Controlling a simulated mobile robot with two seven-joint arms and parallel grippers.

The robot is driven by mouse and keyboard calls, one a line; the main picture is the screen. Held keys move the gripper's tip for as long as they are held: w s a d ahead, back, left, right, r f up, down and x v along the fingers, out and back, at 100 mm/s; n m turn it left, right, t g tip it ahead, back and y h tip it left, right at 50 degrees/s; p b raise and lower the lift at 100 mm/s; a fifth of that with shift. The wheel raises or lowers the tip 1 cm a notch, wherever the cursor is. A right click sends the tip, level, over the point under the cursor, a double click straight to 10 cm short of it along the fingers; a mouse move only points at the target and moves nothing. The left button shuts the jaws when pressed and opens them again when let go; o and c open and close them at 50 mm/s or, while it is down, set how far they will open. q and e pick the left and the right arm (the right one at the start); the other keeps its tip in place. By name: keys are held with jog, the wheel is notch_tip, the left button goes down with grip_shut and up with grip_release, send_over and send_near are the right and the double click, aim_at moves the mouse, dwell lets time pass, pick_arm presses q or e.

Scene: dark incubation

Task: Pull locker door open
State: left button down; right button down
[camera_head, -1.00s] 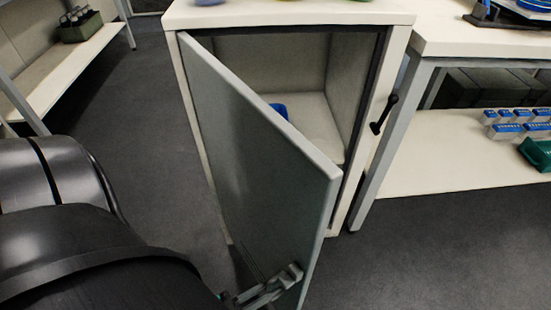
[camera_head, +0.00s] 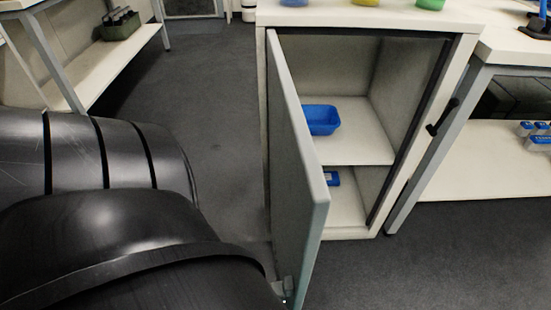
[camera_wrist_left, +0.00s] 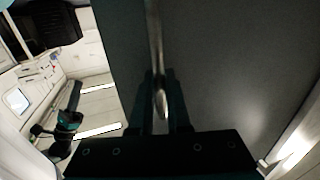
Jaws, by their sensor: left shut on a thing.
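The grey locker door (camera_head: 292,150) stands wide open, hinged at the cabinet's left side and swung out toward me. The locker (camera_head: 355,232) is a white cabinet with its inside showing. My left gripper (camera_wrist_left: 161,112) is shut on the door handle (camera_wrist_left: 156,50), a thin metal bar in front of the dark door panel in the left wrist view. In the head view my left arm covers the lower left, and only a bit of the gripper shows at the door's lower edge. My right gripper is not in view.
A blue bin (camera_head: 321,120) sits on the locker's shelf, with a blue item (camera_head: 332,178) below. A black latch (camera_head: 442,118) sticks out on the right frame. A white bench (camera_head: 515,55) stands right. Grey floor (camera_head: 215,100) is open to the left.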

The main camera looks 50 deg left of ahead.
pick_arm(q)
jog(key=shift+s+a, duration=0.1)
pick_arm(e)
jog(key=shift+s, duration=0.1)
pick_arm(q)
jog(key=c, duration=0.9)
grip_release()
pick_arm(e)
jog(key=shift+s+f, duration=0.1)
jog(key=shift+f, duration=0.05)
pick_arm(q)
jog(key=shift+b+v, duration=1)
jog(key=shift+v, duration=6.6)
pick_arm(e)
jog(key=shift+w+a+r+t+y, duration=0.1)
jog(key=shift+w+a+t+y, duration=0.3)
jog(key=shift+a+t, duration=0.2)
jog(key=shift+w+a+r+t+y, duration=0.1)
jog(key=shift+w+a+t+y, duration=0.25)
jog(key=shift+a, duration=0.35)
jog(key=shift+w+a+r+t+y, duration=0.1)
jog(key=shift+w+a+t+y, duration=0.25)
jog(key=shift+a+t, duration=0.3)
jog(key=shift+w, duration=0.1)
pick_arm(q)
jog(key=shift+f, duration=0.1)
